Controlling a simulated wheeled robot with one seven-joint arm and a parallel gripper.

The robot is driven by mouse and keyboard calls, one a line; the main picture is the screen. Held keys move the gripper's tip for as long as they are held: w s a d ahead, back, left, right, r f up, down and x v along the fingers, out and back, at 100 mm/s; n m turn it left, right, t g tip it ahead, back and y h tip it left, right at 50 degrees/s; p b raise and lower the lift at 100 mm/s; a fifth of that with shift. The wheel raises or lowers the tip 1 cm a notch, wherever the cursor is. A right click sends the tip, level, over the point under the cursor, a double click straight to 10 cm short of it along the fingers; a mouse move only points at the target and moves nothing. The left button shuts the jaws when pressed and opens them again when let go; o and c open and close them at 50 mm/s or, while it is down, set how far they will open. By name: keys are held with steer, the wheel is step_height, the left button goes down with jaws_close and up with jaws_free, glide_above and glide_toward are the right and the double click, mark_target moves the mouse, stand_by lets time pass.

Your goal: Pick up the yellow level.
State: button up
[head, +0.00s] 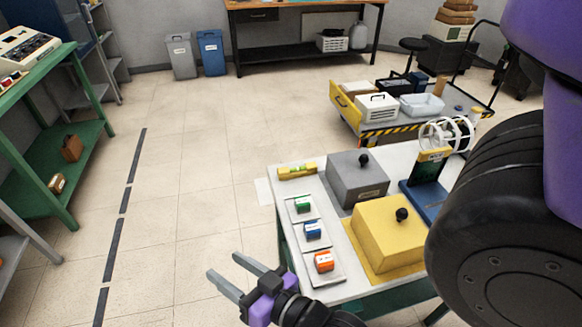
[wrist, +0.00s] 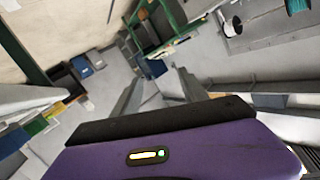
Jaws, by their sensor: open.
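The yellow level (head: 297,171) lies flat near the far left corner of the white-topped table (head: 352,292) in the head view. It has a small green vial near its middle. My gripper (head: 241,272) is open and empty, out past the table's left edge and nearer to me than the level. In the wrist view my gripper's two grey fingers (wrist: 158,92) stand apart with nothing between them. I cannot make out the level in the wrist view.
Beside the level stand a grey box (head: 357,178) and a yellow box (head: 392,232), each with a black knob. Green (head: 302,205), blue (head: 312,230) and orange (head: 323,262) blocks sit on pads along the left edge. A loaded cart (head: 378,128) stands behind. The floor to the left is clear.

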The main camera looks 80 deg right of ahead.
steer(key=w+d+r+m+g+p, duration=0.1)
steer(key=w+d+m+g+p, duration=0.2)
steer(key=d, duration=0.6)
steer(key=w+d+r+m+p, duration=0.25)
steer(key=w+d, duration=0.35)
steer(key=d, duration=0.3)
steer(key=w+d+r+m+g+p, duration=0.15)
steer(key=w+d+m, duration=0.25)
steer(key=d, duration=0.6)
steer(key=s+d+m+g+p, duration=0.2)
steer(key=d+m+g, duration=0.1)
steer(key=d, duration=0.4)
steer(key=m+g+y+p, duration=0.2)
steer(key=m+g+y, duration=0.45)
steer(key=m, duration=0.35)
glide_above(297, 171)
steer(key=shift+w+d+f+g, duration=0.15)
steer(key=shift+w+f+g, duration=0.1)
steer(key=shift+f+g, duration=0.2)
steer(key=shift+s+f+b, duration=0.1)
steer(key=shift+f+b, duration=0.2)
step_height(297, 171, down, 3)
steer(key=b, duration=0.3)
steer(key=shift+s+f, duration=0.2)
steer(key=shift+f, duration=1.95)
